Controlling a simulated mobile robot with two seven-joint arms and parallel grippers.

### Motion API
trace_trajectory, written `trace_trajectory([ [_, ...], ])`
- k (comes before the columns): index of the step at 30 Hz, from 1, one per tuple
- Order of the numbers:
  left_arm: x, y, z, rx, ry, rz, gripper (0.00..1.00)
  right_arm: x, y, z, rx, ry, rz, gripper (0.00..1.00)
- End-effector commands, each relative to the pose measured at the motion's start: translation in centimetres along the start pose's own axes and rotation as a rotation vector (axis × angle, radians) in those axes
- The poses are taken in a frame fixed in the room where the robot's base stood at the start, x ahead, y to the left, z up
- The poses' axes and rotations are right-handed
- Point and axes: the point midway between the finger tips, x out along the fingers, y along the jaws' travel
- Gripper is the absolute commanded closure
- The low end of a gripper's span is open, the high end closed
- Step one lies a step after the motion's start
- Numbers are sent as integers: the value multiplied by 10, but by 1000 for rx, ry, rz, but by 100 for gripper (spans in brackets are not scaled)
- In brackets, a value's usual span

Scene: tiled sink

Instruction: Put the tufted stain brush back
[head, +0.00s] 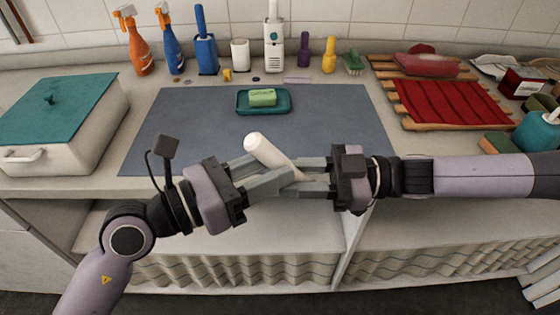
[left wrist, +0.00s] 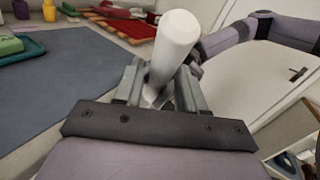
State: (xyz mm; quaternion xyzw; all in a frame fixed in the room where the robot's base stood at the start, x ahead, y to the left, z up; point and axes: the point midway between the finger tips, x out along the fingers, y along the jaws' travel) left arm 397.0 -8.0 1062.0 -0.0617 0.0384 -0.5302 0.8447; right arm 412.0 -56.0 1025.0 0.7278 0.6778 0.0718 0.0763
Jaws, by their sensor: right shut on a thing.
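A white, round-ended handle (head: 264,148), which looks like the tufted stain brush, slants between my two grippers above the counter's front edge. Its lower end is hidden among the fingers, and no tufts show. My right gripper (head: 308,177) is shut on its lower part. My left gripper (head: 283,179) has its fingers on either side of it; whether they press on it is unclear. In the left wrist view the white handle (left wrist: 173,45) rises between the left fingers (left wrist: 160,88). A white cylindrical cup (head: 240,55) stands at the back of the counter.
A grey mat (head: 190,125) carries a teal soap tray (head: 242,110) with green soap. Spray bottles (head: 137,45), a blue brush holder (head: 206,57) and a white dispenser (head: 273,45) line the back. A teal-lidded box (head: 55,145) is left; a red cloth rack (head: 440,103) is right.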

Motion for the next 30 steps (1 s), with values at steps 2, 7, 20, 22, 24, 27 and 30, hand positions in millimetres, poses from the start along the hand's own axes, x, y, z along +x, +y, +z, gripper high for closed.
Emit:
trace_trajectory([
  [2, 10, 0, 0, -1, -2, 0, 60, 0, 0, 0, 0, 1, 0, 100],
  [7, 21, 0, 0, 0, 1, 0, 60, 0, 0, 0, 0, 1, 0, 100],
  [20, 23, 0, 0, 0, 1, 1, 93, 0, 0, 0, 0, 1, 0, 100],
  [22, 23, 1, 0, 0, 1, 2, 99, 0, 0, 0, 0, 1, -1, 100],
  [24, 23, 1, 0, 0, 0, 2, 100, 0, 0, 0, -1, 1, -1, 53],
  [27, 23, 1, 0, 0, 0, 2, 100, 0, 0, 0, 0, 1, -1, 39],
  [30, 23, 0, 0, 0, 0, 1, 100, 0, 0, 0, 0, 1, 0, 39],
])
